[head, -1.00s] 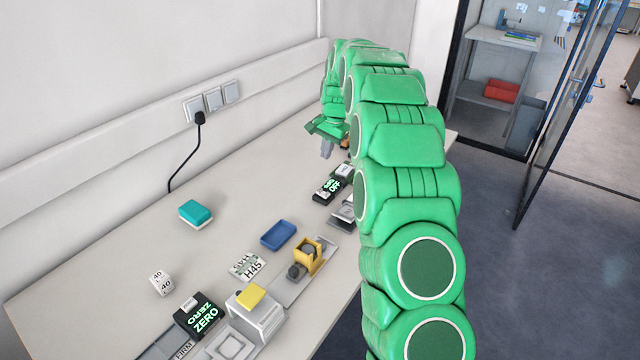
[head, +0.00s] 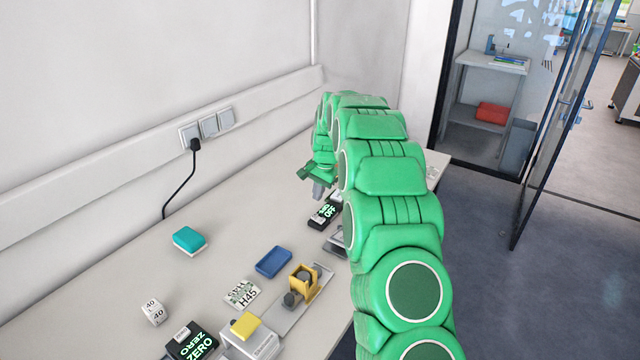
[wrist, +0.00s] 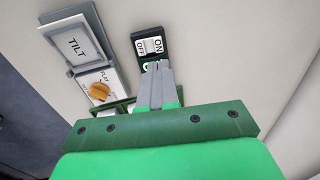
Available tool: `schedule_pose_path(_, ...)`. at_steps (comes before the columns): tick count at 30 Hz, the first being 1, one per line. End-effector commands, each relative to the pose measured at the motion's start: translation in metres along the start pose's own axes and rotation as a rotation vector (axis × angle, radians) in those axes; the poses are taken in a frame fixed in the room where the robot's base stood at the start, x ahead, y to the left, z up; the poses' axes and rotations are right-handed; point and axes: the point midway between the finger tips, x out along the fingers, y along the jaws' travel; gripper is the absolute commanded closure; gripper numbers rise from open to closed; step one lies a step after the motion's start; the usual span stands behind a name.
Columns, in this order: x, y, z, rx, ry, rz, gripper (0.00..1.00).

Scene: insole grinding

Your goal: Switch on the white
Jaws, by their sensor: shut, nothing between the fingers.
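A white rocker switch marked ON and OFF (wrist: 150,46) sits on a small black box (wrist: 143,32) in the wrist view. In the head view the black box (head: 326,211) stands on the table and shows lit green text reading OFF. My gripper (wrist: 157,68) is shut and empty, its grey fingertips at the near edge of the black box by the rocker. I cannot tell whether they touch it. In the head view my gripper (head: 318,192) points down just above the box, whose far part is partly hidden by the fingers.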

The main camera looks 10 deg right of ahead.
Motion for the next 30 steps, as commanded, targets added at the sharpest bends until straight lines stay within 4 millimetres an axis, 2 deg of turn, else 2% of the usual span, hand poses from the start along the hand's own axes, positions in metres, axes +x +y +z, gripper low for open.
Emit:
schedule_pose_path(6,0.039,0.0,0.0,0.0,-0.001,0.001,1.0)
schedule_pose_path(13,0.067,0.0,0.0,0.0,0.001,0.0,1.0)
schedule_pose_path(18,0.074,0.0,-0.001,0.0,0.002,-0.001,1.0)
schedule_pose_path(30,0.076,-0.001,-0.001,-0.001,0.0,0.021,1.0)
